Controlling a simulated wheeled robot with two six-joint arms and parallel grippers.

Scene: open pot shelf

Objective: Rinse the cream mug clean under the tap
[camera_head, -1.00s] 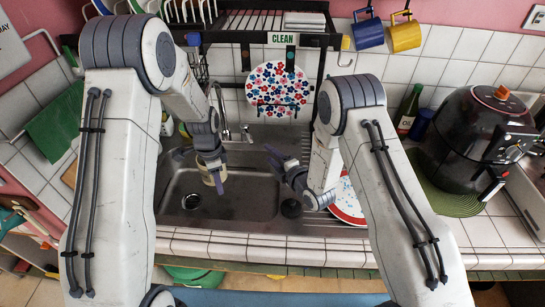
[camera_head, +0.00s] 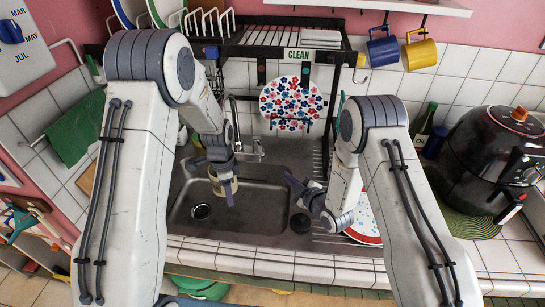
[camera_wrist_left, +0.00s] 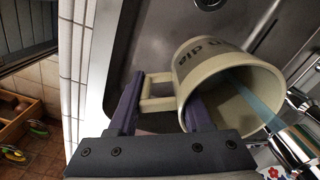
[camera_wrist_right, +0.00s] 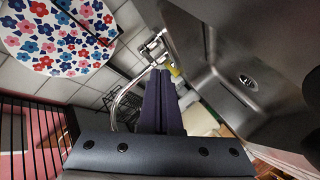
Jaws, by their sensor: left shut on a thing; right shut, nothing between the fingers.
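The cream mug (camera_wrist_left: 205,75), with dark lettering on its side, is tilted on its side in the left wrist view. It also shows small over the sink in the head view (camera_head: 232,186). My left gripper (camera_wrist_left: 160,105) is shut on it at the handle. A bluish water stream (camera_wrist_left: 255,98) from the tap reaches into the mug's mouth. The curved metal tap (camera_head: 234,112) stands behind the sink (camera_head: 255,208). The mug's inside is shaded, so I cannot tell how clean it is. My right gripper (camera_head: 290,184) is shut and empty over the sink's right side; its fingers meet in its wrist view (camera_wrist_right: 165,100).
A flowered plate (camera_head: 291,103) hangs under the rack marked CLEAN (camera_head: 298,54). A red-rimmed plate (camera_head: 366,222) lies right of the sink, partly behind my right arm. Blue (camera_head: 384,50) and yellow (camera_head: 420,52) mugs hang above.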

